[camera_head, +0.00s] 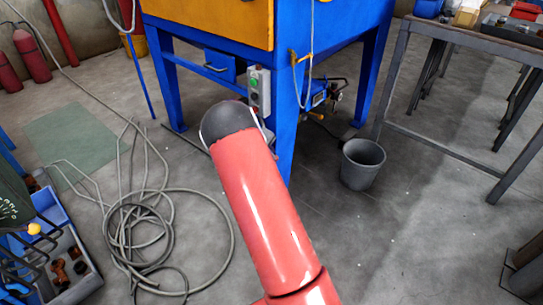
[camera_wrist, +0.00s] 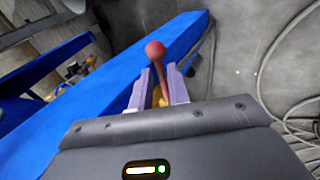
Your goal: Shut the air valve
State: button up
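In the wrist view, a lever with a red ball knob (camera_wrist: 155,50) rises from a small brass-yellow body, which I take to be the air valve (camera_wrist: 160,98). It is in front of a blue beam of the blast cabinet's frame. My gripper (camera_wrist: 160,80) has its two pale purple fingers apart, one on each side of the lever's stem. I cannot tell whether either finger touches it. The valve's lower part is hidden by my gripper's body. In the head view my red arm reaches toward the cabinet's front leg and hides my gripper and this lever.
The blue and orange cabinet (camera_head: 284,110) stands ahead, with a grey button box (camera_head: 259,90) on it. A grey bucket (camera_head: 362,164) is right of its leg. A coiled hose (camera_head: 150,230) and a blue crate (camera_head: 52,211) lie left. A metal table (camera_head: 455,37) stands right.

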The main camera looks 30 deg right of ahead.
jog(key=shift+v, duration=1.6)
jog(key=s+a+r+m+y, duration=0.1)
jog(key=s+a+r, duration=0.2)
jog(key=s+r, duration=0.3)
jog(key=s+a+r+m+t+y, duration=0.1)
jog(key=s+a+r+y, duration=0.1)
jog(key=s+a+r, duration=0.35)
jog(key=s+a+r+m+y, duration=0.1)
jog(key=s+r, duration=0.3)
jog(key=r, duration=0.4)
jog(key=s+a+r, duration=0.1)
jog(key=s+a, duration=0.2)
jog(key=s, duration=0.5)
jog(key=s+a+r+t+y, duration=0.1)
jog(key=s+a, duration=0.3)
jog(key=s, duration=0.4)
jog(key=s+a+r+y, duration=0.1)
jog(key=s+a+r, duration=0.2)
jog(key=s, duration=0.4)
jog(key=shift+s+a+r+m+t+p, duration=0.2)
jog(key=shift+s+a+m+t+p, duration=0.1)
jog(key=shift+s+a+m+p, duration=0.1)
jog(key=shift+d, duration=0.15)
